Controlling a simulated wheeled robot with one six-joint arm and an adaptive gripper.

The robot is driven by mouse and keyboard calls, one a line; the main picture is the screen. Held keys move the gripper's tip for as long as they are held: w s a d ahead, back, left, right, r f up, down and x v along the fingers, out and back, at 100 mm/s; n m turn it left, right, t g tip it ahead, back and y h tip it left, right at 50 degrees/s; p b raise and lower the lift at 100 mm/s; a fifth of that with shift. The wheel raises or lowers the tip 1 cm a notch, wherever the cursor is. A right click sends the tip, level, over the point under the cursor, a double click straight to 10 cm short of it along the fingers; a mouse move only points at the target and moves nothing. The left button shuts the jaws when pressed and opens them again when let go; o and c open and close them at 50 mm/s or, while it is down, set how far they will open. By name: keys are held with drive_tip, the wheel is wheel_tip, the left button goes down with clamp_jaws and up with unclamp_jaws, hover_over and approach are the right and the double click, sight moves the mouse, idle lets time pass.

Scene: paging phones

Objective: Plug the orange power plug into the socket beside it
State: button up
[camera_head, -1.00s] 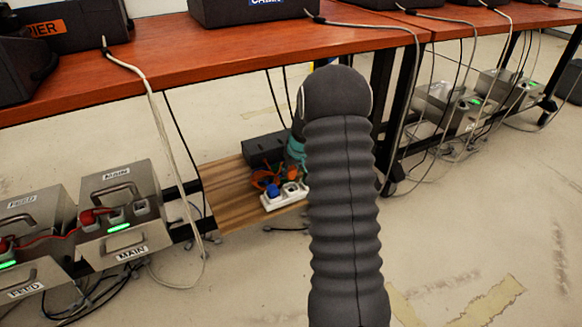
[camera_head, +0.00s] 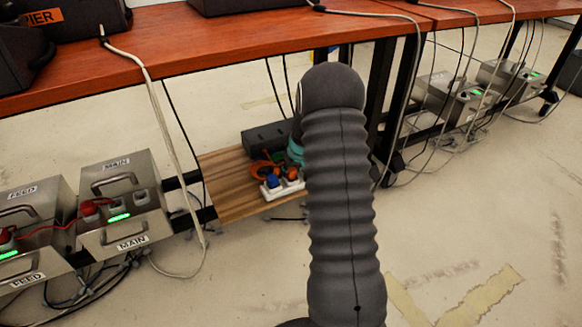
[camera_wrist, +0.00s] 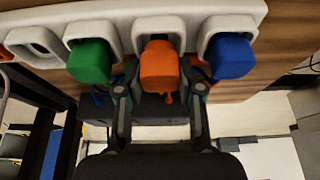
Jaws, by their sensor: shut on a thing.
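The orange plug (camera_wrist: 159,68) is in the middle of the wrist view, with my gripper (camera_wrist: 158,88) shut on it, one finger on each side. Its far end overlaps the mouth of a socket in the white power strip (camera_wrist: 190,8). How deep it sits cannot be told. A green plug (camera_wrist: 89,61) stands to its left and a blue plug (camera_wrist: 230,55) to its right, both at sockets of the strip. In the head view the strip (camera_head: 283,190) lies on a wooden shelf, with the blue plug (camera_head: 271,181) visible; my arm hides part of this area.
A dark box (camera_head: 265,137) stands behind the strip on the wooden board (camera_head: 235,195). Metal MAIN (camera_head: 125,225) and FEED boxes stand left. Cables hang from the red table (camera_head: 200,50).

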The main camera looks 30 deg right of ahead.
drive_tip(key=shift+f, duration=0.55)
idle(0.6)
drive_tip(key=o, duration=1.2)
drive_tip(key=shift+o, duration=0.2)
drive_tip(key=v, duration=1.2)
